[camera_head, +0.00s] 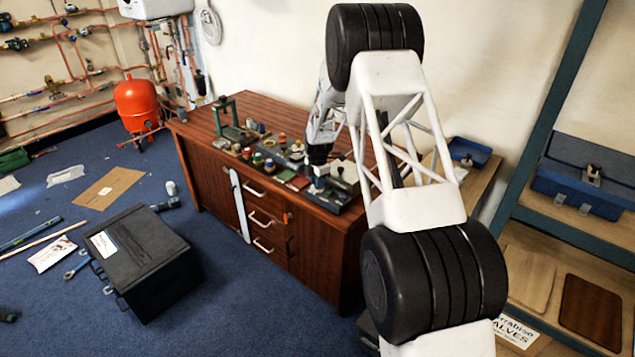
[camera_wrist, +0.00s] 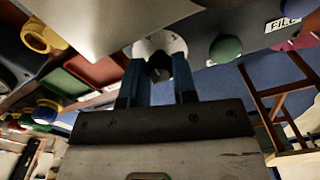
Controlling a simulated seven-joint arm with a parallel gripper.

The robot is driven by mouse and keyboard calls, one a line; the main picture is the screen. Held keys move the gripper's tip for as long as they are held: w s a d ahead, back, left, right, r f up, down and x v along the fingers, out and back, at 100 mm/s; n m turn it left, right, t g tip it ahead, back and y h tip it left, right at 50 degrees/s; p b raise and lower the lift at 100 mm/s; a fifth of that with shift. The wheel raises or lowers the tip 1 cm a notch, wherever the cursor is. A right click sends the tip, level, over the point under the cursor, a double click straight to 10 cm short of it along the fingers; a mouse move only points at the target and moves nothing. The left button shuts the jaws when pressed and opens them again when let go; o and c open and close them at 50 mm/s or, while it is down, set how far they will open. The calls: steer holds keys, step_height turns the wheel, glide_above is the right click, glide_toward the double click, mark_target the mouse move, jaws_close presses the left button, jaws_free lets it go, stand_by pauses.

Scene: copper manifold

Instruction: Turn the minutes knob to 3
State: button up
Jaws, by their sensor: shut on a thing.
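In the wrist view, a pale round dial with small dark marks (camera_wrist: 160,44) is on a grey panel, with a darker knob part at its centre. My gripper (camera_wrist: 158,80) has its two blue fingers at either side of this knob and is shut on it. The marks are too small to read, so I cannot tell which number the knob points to. In the head view, my gripper (camera_head: 319,155) is over the right part of the wooden cabinet, at a dark device (camera_head: 330,197); the knob itself is hidden there.
A green round button (camera_wrist: 225,48) and a "FILL" label (camera_wrist: 282,24) are beside the dial. Coloured valves and trays crowd the wooden cabinet top (camera_head: 190,125). A green press-like frame (camera_head: 228,115) stands at its left. A black case (camera_head: 145,262) lies on the blue floor.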

steer(key=m, duration=0.3)
steer(key=shift+m, duration=0.4)
steer(key=m, duration=0.4)
steer(key=shift+m, duration=0.3)
steer(key=m, duration=0.4)
steer(key=shift+m, duration=0.3)
steer(key=m, duration=0.4)
steer(key=shift+d, duration=0.1)
steer(key=m, duration=0.9)
steer(key=shift+m, duration=0.3)
steer(key=m, duration=0.4)
steer(key=shift+m, duration=2.1)
